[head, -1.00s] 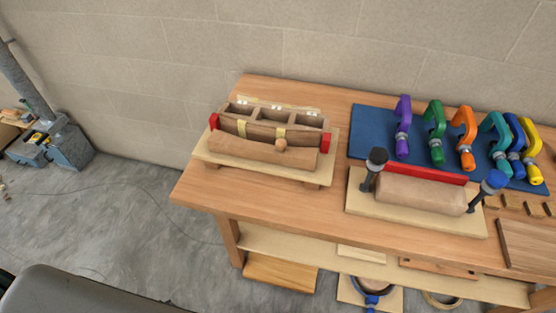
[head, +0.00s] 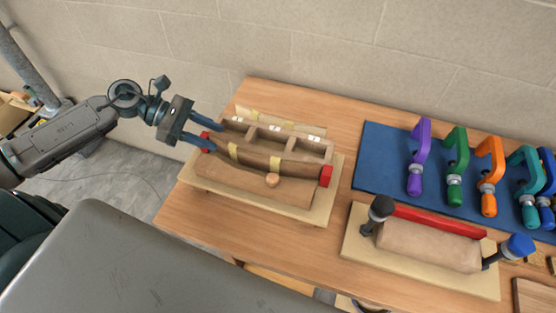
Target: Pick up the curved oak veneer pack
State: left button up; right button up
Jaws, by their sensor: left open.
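The curved oak veneer pack (head: 255,158) is a brown bent strip with yellow tape bands. It sits in the left wooden form (head: 288,142), between a ribbed back part and a smooth front block (head: 240,184) with a round knob (head: 272,180). Red end blocks stand at its left (head: 204,140) and right (head: 326,176) ends. My left gripper (head: 214,138) comes in from the left with its fingers apart, at the form's left end near the red block. Nothing shows between its fingers except part of the form; I cannot tell whether they touch. My right gripper is not in view.
The bench top (head: 190,217) is bare at the front left. A block wall rises behind.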

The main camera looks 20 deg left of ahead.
aim_at(260, 154)
pick_arm(q)
jog(key=p+x, duration=0.1)
jog(key=x, duration=0.5)
jog(key=shift+w+d+r, duration=0.1)
jog(key=shift+d, duration=0.1)
jog(key=shift+w+d+p, duration=0.1)
jog(key=shift+d+p, duration=0.25)
jog(key=shift+p, duration=0.3)
jog(key=p+x, duration=0.1)
jog(key=x, duration=0.1)
jog(key=shift+w+d+p, duration=0.1)
jog(key=shift+d+p, duration=0.2)
jog(key=shift+p, duration=0.1)
jog(key=shift+w+d+f, duration=0.15)
jog(key=shift+d+f, duration=0.3)
jog(key=shift+f, duration=0.2)
jog(key=shift+d+f+p, duration=0.15)
jog(key=shift+p, duration=0.15)
grip_shut()
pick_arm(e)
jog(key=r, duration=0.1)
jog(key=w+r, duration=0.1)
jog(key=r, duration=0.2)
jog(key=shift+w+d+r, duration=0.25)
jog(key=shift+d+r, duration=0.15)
